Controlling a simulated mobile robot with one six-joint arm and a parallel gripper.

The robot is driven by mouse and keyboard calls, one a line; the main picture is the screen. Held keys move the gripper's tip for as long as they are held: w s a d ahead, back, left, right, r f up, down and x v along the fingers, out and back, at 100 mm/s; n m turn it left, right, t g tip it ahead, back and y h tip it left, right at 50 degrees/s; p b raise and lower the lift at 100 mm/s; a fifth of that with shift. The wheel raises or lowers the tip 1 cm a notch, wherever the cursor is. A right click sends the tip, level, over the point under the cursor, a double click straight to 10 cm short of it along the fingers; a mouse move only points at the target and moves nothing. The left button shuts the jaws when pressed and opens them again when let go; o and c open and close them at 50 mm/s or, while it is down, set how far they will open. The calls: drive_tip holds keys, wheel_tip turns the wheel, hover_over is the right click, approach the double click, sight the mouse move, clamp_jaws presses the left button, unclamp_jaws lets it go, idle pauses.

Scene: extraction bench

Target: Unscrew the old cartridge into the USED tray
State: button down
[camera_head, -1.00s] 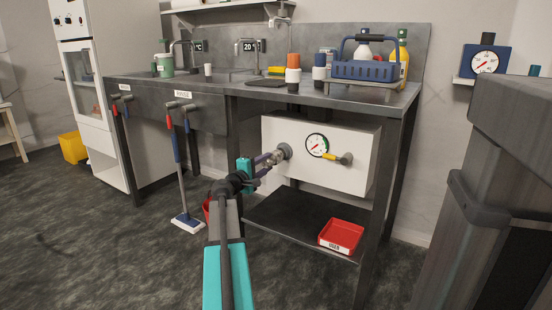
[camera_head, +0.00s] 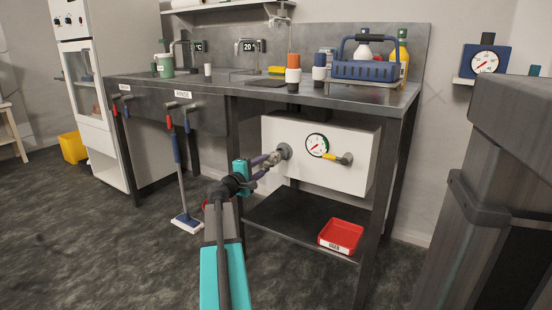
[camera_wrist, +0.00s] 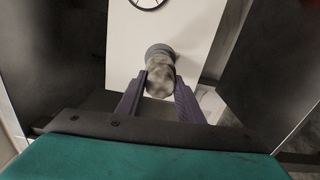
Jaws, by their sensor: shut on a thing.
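The old cartridge (camera_wrist: 159,80) is a short grey cylinder at the socket on the left of the white panel box (camera_head: 350,180). My gripper (camera_head: 270,160) is shut on it, with a purple finger on each side in the wrist view (camera_wrist: 160,92). The cartridge's far end meets the dark round collar (camera_head: 284,151); I cannot tell whether its thread is engaged. The red USED tray (camera_head: 341,236) lies on the low shelf, below and to the right of my gripper. It looks empty.
The box has a round gauge (camera_head: 317,145) and a yellow-handled valve (camera_head: 337,157). The bench top (camera_head: 300,92) overhangs it, and a table leg (camera_head: 378,215) stands right of the tray. A squeegee (camera_head: 182,190) leans at left. A dark bin (camera_head: 490,190) stands at right.

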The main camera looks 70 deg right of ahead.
drive_tip(key=shift+v, duration=1.05)
drive_tip(key=shift+w, duration=0.1)
idle(0.5)
